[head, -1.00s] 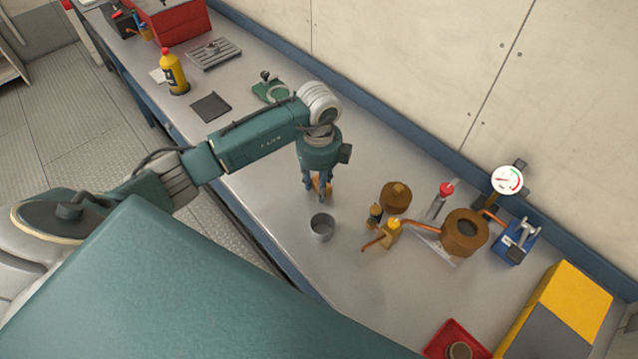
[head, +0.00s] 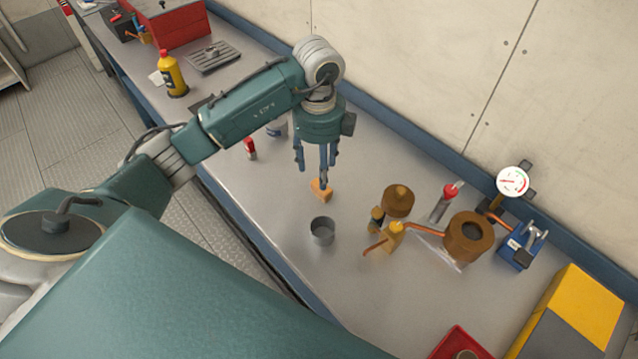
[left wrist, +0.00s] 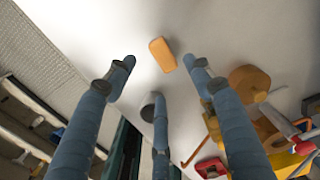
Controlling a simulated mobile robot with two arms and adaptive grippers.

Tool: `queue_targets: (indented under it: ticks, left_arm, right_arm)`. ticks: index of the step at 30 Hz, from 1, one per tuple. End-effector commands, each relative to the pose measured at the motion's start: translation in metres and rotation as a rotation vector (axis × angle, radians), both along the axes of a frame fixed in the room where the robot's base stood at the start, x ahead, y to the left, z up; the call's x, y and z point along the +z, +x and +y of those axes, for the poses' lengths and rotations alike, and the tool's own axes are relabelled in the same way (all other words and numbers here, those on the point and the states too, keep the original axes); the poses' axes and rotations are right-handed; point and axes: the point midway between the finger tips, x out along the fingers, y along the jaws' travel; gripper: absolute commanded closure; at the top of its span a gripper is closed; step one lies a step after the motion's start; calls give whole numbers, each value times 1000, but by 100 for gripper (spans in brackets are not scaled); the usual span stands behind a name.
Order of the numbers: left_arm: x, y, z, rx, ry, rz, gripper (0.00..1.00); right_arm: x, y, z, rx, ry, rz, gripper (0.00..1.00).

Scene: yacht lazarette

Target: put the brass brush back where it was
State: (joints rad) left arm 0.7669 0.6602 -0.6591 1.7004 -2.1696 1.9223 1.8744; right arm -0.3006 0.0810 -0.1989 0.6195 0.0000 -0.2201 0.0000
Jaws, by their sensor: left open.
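A small orange-tan block (head: 320,190), which looks like the brush, lies on the grey bench just behind a grey metal cup (head: 322,231). Any bristles are too small to make out or hidden. In the left wrist view the block (left wrist: 162,54) lies apart from the fingers, beyond their tips. My left gripper (head: 317,170) points down just above the block, its blue fingers spread and empty; the open fingers also show in the left wrist view (left wrist: 160,80). My right gripper is not in view.
A red tray (head: 440,350) is at the front. A red-topped can (head: 250,149) stands left of the gripper. Bench left of the cup is clear.

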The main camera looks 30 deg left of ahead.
Motion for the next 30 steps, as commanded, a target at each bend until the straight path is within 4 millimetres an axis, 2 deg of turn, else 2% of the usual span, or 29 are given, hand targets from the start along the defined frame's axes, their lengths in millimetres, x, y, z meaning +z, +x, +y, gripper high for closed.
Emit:
queue_targets:
  ticks: [4,9,26,30]
  left_arm:
    - [22,1,0,0,1,-3,47]
    - [35,0,0,0,1,0,47]
    - [36,0,0,0,0,1,47]
    - [36,-1,0,0,1,2,47]
  right_arm:
    - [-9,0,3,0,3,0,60]
    - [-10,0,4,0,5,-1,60]
    - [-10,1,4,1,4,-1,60]
    - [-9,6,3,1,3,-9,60]
